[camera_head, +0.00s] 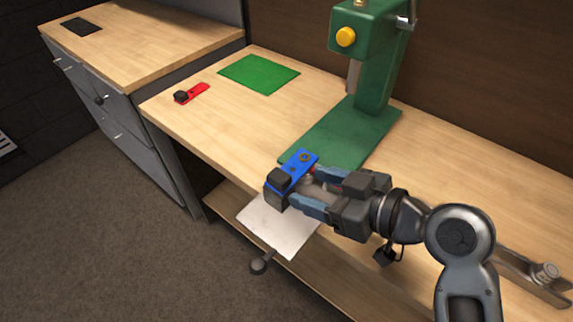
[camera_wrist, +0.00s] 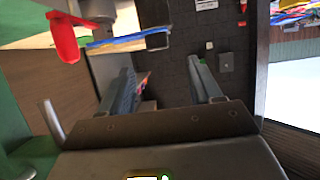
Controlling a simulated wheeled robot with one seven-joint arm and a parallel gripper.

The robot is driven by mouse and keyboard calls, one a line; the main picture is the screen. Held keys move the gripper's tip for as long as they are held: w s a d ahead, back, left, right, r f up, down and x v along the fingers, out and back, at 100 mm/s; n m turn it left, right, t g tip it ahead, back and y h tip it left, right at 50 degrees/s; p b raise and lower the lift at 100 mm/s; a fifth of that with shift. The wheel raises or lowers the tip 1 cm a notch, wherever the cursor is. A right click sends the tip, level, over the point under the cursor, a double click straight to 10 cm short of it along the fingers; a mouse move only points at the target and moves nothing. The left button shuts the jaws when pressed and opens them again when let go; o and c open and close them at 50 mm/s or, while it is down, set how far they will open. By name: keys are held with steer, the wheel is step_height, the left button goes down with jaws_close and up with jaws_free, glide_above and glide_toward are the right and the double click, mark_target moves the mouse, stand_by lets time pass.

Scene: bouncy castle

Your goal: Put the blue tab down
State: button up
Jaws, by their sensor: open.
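The blue tab (camera_head: 296,168) is a flat blue strip with a hole at its far end and a black block on its near end. It is just left of my gripper's fingertips, near the bench's front edge. My gripper (camera_head: 304,186) is open, its fingers pointing left toward the tab. In the wrist view, a thin blue strip (camera_wrist: 118,45) with a dark block at its right end shows beyond the left finger. It looks outside the gap between the fingers (camera_wrist: 165,75). I cannot tell whether the tab touches the bench or a finger.
A green press (camera_head: 375,75) stands behind my gripper on its green base. A red tab (camera_head: 193,93) and a green mat (camera_head: 259,74) lie at the bench's far left. A white sheet (camera_head: 282,228) and a dark-knobbed lever (camera_head: 262,262) are at the front edge. The bench's left part is mostly clear.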

mark_target(282, 178)
steer(key=p+x, duration=0.1)
steer(key=x, duration=0.6)
steer(key=shift+w+a+f+p, duration=0.1)
steer(key=shift+w+f+p, duration=0.15)
steer(key=shift+p, duration=0.05)
steer(key=c, duration=1.1)
steer(key=shift+c, duration=0.2)
steer(key=shift+r, duration=0.45)
steer(key=r, duration=0.1)
steer(key=d+r, duration=0.1)
steer(key=r, duration=0.1)
steer(key=shift+r+b, duration=0.35)
steer(key=shift+b, duration=0.05)
steer(key=s+d+r+b, duration=0.1)
steer(key=s+d+r, duration=0.2)
steer(key=d+r, duration=0.3)
steer(key=d, duration=0.4)
steer(key=shift+r, duration=0.2)
